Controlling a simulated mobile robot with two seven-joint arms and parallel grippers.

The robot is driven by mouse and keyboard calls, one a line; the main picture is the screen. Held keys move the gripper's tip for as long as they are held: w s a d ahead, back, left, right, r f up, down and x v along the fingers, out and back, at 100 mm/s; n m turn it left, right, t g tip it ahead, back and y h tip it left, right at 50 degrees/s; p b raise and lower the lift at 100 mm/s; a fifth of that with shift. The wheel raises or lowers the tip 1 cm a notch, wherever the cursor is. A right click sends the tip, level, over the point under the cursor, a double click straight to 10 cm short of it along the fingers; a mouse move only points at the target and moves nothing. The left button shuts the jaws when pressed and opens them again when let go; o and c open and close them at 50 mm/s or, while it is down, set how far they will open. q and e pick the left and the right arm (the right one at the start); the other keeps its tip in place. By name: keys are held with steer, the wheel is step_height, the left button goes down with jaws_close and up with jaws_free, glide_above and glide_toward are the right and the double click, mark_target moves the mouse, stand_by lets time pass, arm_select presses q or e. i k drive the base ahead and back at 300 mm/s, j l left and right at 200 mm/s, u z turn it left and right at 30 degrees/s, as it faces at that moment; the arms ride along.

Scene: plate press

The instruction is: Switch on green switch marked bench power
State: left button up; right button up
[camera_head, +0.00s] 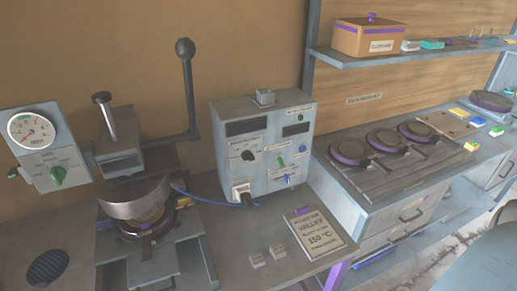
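A grey control box (226,137) stands on the bench in the middle of the view. The small labels on the box are too small to read, so I cannot tell which part is marked bench power. Another green knob (57,175) is on the gauge panel (75,155) at the left. Neither of my grippers is in view.
A press (150,225) with a tall dark lever (189,90) stands left of the box. A blue cable runs between them. Round plates (385,139) sit on the right counter. A shelf (350,62) hangs above.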

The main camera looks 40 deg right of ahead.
mark_target(279, 156)
steer(key=z, duration=1.3)
